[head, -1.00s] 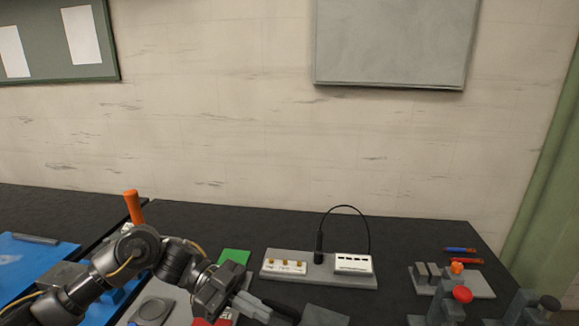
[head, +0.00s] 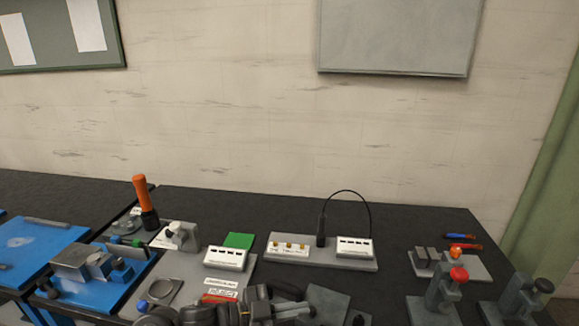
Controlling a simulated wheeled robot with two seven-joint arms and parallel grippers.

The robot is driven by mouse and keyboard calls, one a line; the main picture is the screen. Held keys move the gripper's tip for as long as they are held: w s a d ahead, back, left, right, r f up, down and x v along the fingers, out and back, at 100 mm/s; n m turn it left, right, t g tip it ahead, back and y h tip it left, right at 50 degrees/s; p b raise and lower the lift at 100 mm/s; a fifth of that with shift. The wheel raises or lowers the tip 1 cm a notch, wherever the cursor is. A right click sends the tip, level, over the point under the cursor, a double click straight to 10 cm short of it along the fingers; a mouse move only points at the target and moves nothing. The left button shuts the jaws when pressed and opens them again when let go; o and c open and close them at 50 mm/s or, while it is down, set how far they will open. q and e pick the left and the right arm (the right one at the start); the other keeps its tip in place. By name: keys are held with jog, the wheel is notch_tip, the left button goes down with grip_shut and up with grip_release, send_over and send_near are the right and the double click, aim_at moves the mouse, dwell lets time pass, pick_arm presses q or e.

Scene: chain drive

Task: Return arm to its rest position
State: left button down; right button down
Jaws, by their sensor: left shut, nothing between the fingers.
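My left arm comes in low along the bottom edge of the head view. My left gripper (head: 308,313) is at the bottom centre, its fingers pointing right, shut and empty. It is in front of the grey block with a black cable (head: 320,264) and beside a dark, rounded object (head: 287,291). Part of the arm is cut off by the frame's lower edge. My right gripper is not in view.
A grey board with a white labelled block (head: 226,258) and a green square (head: 238,241) lies left of centre. An orange-handled tool (head: 144,198) stands upright behind it.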

pick_arm(q)
jog(key=s+a+f+n+t+y, duration=0.4)
jog(key=a+f+n+t+y, duration=0.2)
jog(key=a+f+n+y, duration=0.6)
jog(key=s+a+f+n+g+y, duration=0.2)
jog(key=s+a+f+g, duration=0.2)
jog(key=s+a, duration=0.45)
jog(key=s+a+f+n+g+y, duration=0.25)
jog(key=s+a+f, duration=0.2)
jog(key=s, duration=0.65)
notch_tip(320, 180, down, 30)
jog(key=g+b, duration=0.2)
jog(key=b, duration=0.3)
jog(key=s+a+f+b, duration=0.1)
jog(key=s+f+b, duration=0.1)
jog(key=s+f, duration=0.7)
jog(key=s+a+f+g+b, duration=0.1)
jog(key=s+a+f+b, duration=0.1)
jog(key=s+f, duration=0.6)
notch_tip(320, 180, down, 4)
jog(key=shift+s+a+f+b, duration=0.15)
jog(key=shift+s+a+b, duration=0.15)
jog(key=shift+b, duration=0.2)
jog(key=shift+m+h, duration=0.25)
